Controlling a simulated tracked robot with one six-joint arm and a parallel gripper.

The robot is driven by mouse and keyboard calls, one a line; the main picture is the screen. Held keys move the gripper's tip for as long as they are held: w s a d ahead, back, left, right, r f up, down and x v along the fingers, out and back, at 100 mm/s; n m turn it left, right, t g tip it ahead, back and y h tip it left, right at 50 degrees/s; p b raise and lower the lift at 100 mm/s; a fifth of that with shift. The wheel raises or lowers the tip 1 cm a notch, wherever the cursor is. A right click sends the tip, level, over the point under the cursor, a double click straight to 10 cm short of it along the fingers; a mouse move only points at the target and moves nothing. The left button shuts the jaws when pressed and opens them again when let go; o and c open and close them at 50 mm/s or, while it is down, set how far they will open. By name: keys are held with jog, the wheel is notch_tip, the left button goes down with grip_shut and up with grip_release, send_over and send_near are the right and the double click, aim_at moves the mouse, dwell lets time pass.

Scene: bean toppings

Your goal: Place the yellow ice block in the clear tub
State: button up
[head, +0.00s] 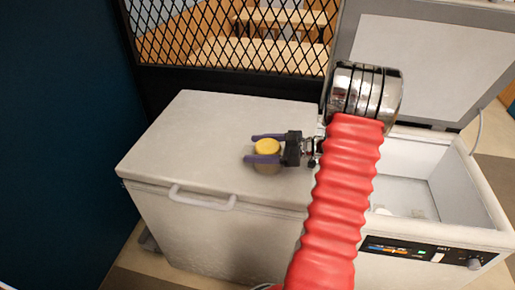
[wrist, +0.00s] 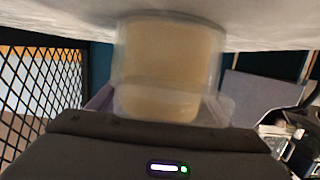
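The yellow ice block (head: 267,146) shows as a round yellow top on the closed left lid of the white chest freezer. In the wrist view, the pale yellow block (wrist: 172,60) appears inside the clear walls of the clear tub (wrist: 217,65). The tub's body (head: 268,167) shows dimly below the yellow top in the head view. My gripper (head: 255,148) has its two purple fingers on either side of the tub and block. Whether the fingers press on them or stand slightly apart is not clear. The lower part of the tub is partly hidden by a finger.
The white freezer lid (head: 190,140) has free room left of my gripper. The freezer's right side (head: 410,180) is open, with small pale things inside and its raised lid (head: 430,60) behind. A black mesh fence (head: 240,40) stands behind. A blue wall is at left.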

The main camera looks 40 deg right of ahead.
jog(key=o, duration=0.4)
jog(key=shift+c, duration=0.2)
jog(key=shift+r, duration=0.1)
jog(key=v, duration=1.2)
dwell(0.5)
